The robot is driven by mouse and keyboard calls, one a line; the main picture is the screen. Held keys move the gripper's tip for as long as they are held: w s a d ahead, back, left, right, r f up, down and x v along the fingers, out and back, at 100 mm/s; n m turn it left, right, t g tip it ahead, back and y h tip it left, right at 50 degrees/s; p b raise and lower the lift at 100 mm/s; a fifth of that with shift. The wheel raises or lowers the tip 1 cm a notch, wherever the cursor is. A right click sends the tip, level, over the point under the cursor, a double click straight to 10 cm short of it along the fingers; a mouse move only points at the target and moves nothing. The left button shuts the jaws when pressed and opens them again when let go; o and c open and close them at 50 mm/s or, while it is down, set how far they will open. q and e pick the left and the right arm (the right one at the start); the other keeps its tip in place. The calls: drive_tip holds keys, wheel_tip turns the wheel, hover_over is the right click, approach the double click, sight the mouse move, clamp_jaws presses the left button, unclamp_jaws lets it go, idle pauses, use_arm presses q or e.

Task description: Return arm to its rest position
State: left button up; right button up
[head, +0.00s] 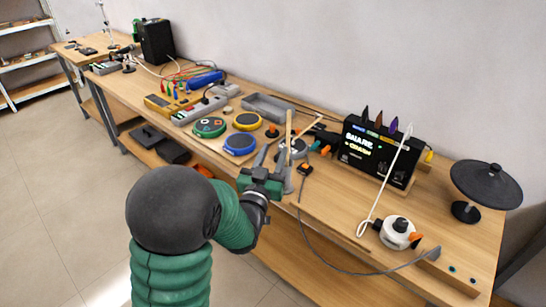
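My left arm (172,210), green with a dark grey joint, reaches up from the bottom of the head view over the workbench's front edge. My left gripper (273,157) is above the front part of the bench, right of the round pads. Its two grey fingers stand apart, and I see nothing held between them. My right gripper is not in view.
The wooden bench (335,205) runs along the wall. A black display box (375,153), a white round device (397,232) with cable and a black dish on a stand (486,185) are at right. A grey tray (268,107) lies behind the gripper. Floor at left is clear.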

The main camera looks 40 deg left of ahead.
use_arm(q)
drive_tip(key=shift+s+d, duration=0.15)
drive_tip(key=shift+s, duration=0.15)
idle(0.4)
drive_tip(key=s+d+f+m+g+h+p, duration=0.1)
drive_tip(key=s+d+f+g+h+p, duration=0.2)
drive_tip(key=d+f+g, duration=0.25)
drive_tip(key=s+d+f+m+g+h+p, duration=0.1)
drive_tip(key=s+d+f+g+h+p, duration=0.1)
drive_tip(key=d+f+g+p, duration=0.3)
drive_tip(key=s+d+f+m+g+h+p, duration=0.1)
drive_tip(key=s+d+g, duration=0.4)
drive_tip(key=s, duration=0.9)
drive_tip(key=shift+s+d+f+m+g, duration=0.2)
drive_tip(key=shift+d+f+m+g, duration=0.2)
drive_tip(key=shift+d+f, duration=0.55)
drive_tip(key=shift+d+r, duration=0.15)
drive_tip(key=shift+r, duration=0.1)
